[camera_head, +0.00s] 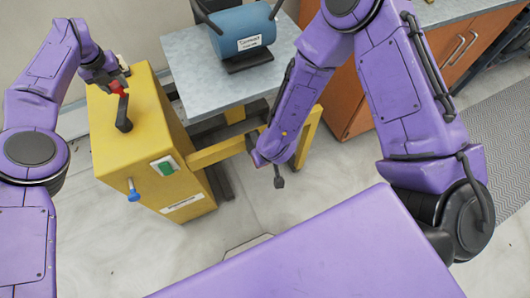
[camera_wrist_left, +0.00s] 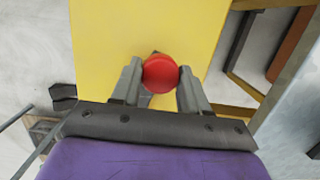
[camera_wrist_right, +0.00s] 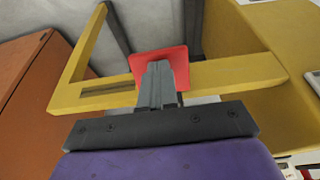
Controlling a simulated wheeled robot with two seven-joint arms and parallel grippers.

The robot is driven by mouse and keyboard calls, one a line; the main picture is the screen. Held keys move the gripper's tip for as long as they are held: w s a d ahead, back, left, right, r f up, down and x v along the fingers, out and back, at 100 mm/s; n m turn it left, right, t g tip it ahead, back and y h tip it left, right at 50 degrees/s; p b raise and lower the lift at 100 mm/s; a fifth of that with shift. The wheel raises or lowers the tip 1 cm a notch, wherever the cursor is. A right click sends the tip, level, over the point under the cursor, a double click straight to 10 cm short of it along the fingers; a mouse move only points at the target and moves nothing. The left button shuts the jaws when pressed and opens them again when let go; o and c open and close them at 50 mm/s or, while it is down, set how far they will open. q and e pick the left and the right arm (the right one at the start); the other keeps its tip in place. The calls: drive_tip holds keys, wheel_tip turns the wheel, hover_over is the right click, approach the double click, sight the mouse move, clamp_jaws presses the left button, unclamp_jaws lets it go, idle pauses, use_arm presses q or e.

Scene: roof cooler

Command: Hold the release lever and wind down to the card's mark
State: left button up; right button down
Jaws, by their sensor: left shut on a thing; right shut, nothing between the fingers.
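A red-handled lever (camera_head: 122,95) with a dark base stands on top of the yellow housing (camera_head: 104,120). My left gripper (camera_head: 108,78) is at its upper end. In the left wrist view, its fingers (camera_wrist_left: 160,85) are on either side of the round red knob (camera_wrist_left: 160,74), shut on it. My right gripper (camera_wrist_right: 160,72) is shut and empty in front of a red plate (camera_wrist_right: 176,55), beside a yellow frame bar (camera_wrist_right: 235,70). I cannot tell whether the fingers touch the plate. The fingers hide part of it. I cannot make out a card with a mark.
A blue cylinder (camera_head: 243,28) with a white label lies on the grey table (camera_head: 190,62) behind. The housing's front bears a green-and-white panel (camera_head: 165,166), a blue knob (camera_head: 133,190) and a label (camera_head: 182,203). An orange cabinet (camera_head: 350,100) stands right. Bare floor lies in front.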

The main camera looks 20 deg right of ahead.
use_arm(q)
drive_tip(key=shift+s+d+f, duration=0.1)
drive_tip(key=shift+f, duration=0.1)
drive_tip(key=shift+s+d, duration=0.2)
drive_tip(key=shift+d, duration=0.25)
drive_tip(key=shift+s+d, duration=0.2)
drive_tip(key=shift+d, duration=0.25)
use_arm(e)
drive_tip(key=shift+d, duration=0.1)
use_arm(q)
drive_tip(key=shift+s+d+f, duration=0.1)
drive_tip(key=shift+s+d, duration=0.5)
drive_tip(key=shift+d, duration=0.2)
use_arm(e)
drive_tip(key=shift+f, duration=0.1)
use_arm(q)
drive_tip(key=shift+s+d, duration=0.65)
drive_tip(key=shift+s, duration=0.1)
